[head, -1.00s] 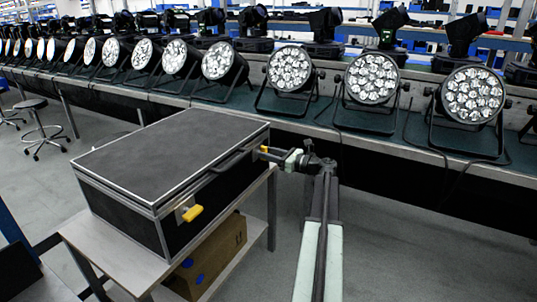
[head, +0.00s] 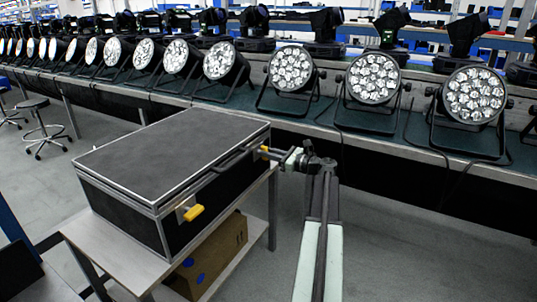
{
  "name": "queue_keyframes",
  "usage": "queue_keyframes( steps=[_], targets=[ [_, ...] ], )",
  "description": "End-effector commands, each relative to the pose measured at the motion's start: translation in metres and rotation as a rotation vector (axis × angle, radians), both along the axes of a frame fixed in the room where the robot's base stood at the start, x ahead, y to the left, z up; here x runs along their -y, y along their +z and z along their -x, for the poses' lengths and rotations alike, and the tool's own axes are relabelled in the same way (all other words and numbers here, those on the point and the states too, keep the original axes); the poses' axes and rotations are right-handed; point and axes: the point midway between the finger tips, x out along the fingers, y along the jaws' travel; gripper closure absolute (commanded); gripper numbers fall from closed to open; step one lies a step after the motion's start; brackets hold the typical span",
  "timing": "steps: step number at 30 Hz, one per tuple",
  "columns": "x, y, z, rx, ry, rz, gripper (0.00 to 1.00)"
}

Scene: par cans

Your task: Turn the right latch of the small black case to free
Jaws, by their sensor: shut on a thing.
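The small black case (head: 170,150) with silver edging stands closed on a small table. Its front long side faces right, with a handle (head: 230,162) in the middle. One yellow latch (head: 193,213) sits at the near end of that side and points out to the right. The right latch (head: 264,150) is at the far end, a small yellow part mostly covered by my gripper. My gripper (head: 272,154) reaches in from the right and is shut on the right latch. The exact angle of this latch is hard to tell.
The small table (head: 85,245) has a lower shelf with a cardboard box (head: 210,262). A long bench (head: 420,145) with a row of par cans (head: 372,79) runs behind. A stool (head: 40,125) stands at left. The floor at right is open.

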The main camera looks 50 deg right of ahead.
Motion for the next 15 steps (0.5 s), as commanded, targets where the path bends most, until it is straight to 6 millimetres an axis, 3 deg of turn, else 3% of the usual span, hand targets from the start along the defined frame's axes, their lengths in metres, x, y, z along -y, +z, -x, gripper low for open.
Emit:
queue_keyframes(
  steps=[15],
  targets=[
    [-0.0026,-0.0018,0.0018,0.112,0.001,0.456,1.0]
  ],
)
